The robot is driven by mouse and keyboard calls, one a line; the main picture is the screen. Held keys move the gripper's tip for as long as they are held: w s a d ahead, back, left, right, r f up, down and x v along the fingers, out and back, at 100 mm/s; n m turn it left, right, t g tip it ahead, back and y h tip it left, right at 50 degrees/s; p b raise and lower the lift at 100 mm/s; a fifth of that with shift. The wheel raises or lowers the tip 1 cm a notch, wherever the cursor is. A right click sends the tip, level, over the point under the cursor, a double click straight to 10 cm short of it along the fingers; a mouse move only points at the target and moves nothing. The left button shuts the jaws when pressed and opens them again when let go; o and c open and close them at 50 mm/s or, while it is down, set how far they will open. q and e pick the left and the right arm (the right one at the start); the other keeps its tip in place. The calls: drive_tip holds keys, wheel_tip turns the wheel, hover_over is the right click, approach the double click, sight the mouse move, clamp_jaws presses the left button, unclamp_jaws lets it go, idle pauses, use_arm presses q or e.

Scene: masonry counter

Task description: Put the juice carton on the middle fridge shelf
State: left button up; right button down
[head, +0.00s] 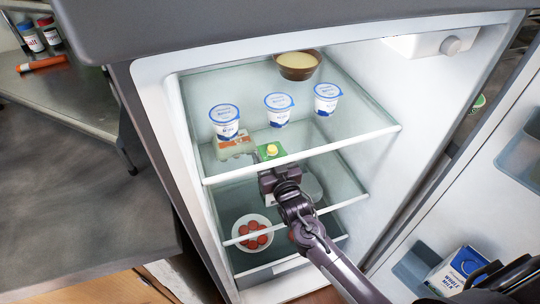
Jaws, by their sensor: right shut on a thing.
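The juice carton (270,152) has a green top and a yellow cap. It is upright or nearly so inside the fridge, below the top glass shelf (340,135), and its top shows behind that shelf's front edge. My right gripper (279,180) is shut on the carton and hides much of its body. The carton is over the middle shelf (340,205); I cannot tell whether its base touches the glass. My left gripper is not in view.
Yogurt cups (279,109) and a brown bowl (298,66) stand on the top shelf. A small box (233,145) shows near its front left. A white bowl of red items (251,235) shows below the middle shelf's edge. The open door (490,190) holds a milk carton (458,268).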

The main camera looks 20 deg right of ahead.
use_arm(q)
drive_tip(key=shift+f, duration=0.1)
use_arm(e)
drive_tip(key=shift+r, duration=0.1)
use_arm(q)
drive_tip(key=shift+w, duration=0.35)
use_arm(e)
drive_tip(key=shift+c, duration=1.6)
unclamp_jaws()
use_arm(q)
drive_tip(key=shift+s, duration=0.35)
use_arm(e)
drive_tip(key=s, duration=1.2)
drive_tip(key=shift+d, duration=0.2)
